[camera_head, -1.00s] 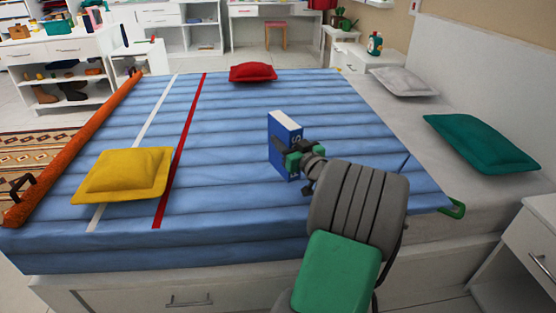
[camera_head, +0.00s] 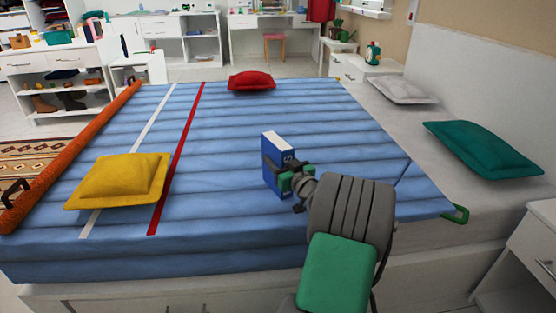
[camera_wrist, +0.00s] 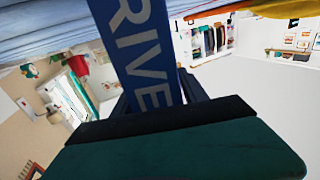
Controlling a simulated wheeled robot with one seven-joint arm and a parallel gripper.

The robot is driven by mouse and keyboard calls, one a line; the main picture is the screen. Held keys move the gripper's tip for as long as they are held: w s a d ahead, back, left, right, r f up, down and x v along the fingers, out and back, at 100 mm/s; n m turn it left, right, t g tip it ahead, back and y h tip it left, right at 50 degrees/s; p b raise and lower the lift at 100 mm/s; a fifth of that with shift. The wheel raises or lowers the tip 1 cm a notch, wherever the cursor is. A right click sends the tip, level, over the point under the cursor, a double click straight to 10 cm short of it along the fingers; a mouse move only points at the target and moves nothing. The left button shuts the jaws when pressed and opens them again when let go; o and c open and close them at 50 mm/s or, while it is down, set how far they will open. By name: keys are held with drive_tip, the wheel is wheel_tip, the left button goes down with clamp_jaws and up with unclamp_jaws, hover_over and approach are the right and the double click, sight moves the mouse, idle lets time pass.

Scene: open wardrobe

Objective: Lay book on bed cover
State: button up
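The book (camera_head: 279,147) is blue with white page edges and white letters on its spine. It stands roughly upright over the middle of the blue striped bed cover (camera_head: 330,115); whether its lower edge touches the cover is hard to tell. My gripper (camera_head: 284,177) is shut on the book from the near side and covers part of its lower half. In the wrist view the book (camera_wrist: 140,50) rises from between the fingers, with the letters "RIVE" showing. The fingertips are mostly hidden there.
A yellow cushion (camera_head: 119,180) lies at the left of the cover and a red cushion (camera_head: 252,81) at its far edge. Grey (camera_head: 400,89) and teal (camera_head: 483,149) pillows lie on the right. An orange roll (camera_head: 70,155) runs along the left edge. The cover around the book is clear.

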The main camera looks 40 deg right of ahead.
drive_tip(key=shift+o, duration=1.1)
drive_tip(key=shift+r, duration=0.25)
drive_tip(key=p+v, duration=0.2)
drive_tip(key=v, duration=1)
drive_tip(key=shift+s, duration=0.1)
